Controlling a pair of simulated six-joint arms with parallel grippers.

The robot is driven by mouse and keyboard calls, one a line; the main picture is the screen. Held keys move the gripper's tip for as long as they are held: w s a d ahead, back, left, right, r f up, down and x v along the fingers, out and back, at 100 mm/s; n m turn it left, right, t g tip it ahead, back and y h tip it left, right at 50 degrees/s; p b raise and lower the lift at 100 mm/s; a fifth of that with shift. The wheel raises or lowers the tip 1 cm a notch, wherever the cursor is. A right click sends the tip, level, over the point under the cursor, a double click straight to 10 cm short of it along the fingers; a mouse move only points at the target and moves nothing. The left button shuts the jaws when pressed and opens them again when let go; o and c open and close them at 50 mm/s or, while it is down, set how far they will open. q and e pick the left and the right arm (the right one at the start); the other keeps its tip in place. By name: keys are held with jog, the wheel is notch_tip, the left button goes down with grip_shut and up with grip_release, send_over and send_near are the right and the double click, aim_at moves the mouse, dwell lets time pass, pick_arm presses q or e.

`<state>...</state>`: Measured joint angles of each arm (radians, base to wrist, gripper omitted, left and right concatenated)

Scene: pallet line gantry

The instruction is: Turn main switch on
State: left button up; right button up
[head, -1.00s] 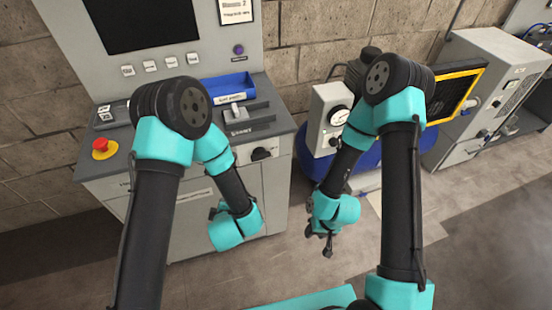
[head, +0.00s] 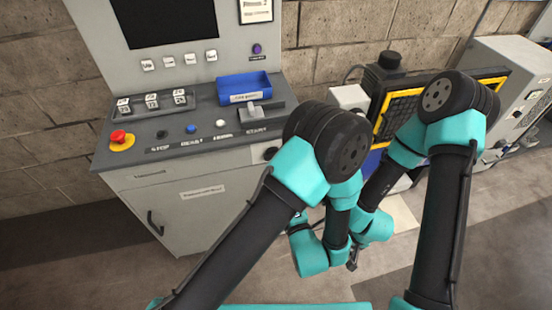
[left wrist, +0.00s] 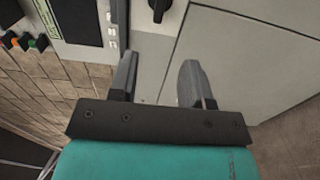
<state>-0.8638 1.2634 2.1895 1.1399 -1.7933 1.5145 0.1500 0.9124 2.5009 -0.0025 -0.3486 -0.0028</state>
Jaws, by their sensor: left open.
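The main switch looks to be the black rotary knob (left wrist: 158,8) at the top edge of the left wrist view, on a grey cabinet front. In the head view a sliver of the dark knob (head: 270,153) shows beside my left arm's elbow, which covers the area around it. My left gripper (left wrist: 155,72) is open, with nothing between its fingers, and the knob lies beyond the fingertips. In the head view its fingers are hard to make out. My right gripper (head: 352,262) hangs low at the right; its jaws are too small to read.
The grey console (head: 190,205) carries a red emergency stop (head: 121,138), several buttons and a blue tray (head: 243,88). A yellow-framed dark grille (head: 400,110) and a grey cabinet (head: 500,75) stand at the right. Bare floor lies in front of the console.

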pick_arm(q)
jog(key=x, duration=1.7)
jog(key=shift+w, duration=0.2)
grip_shut()
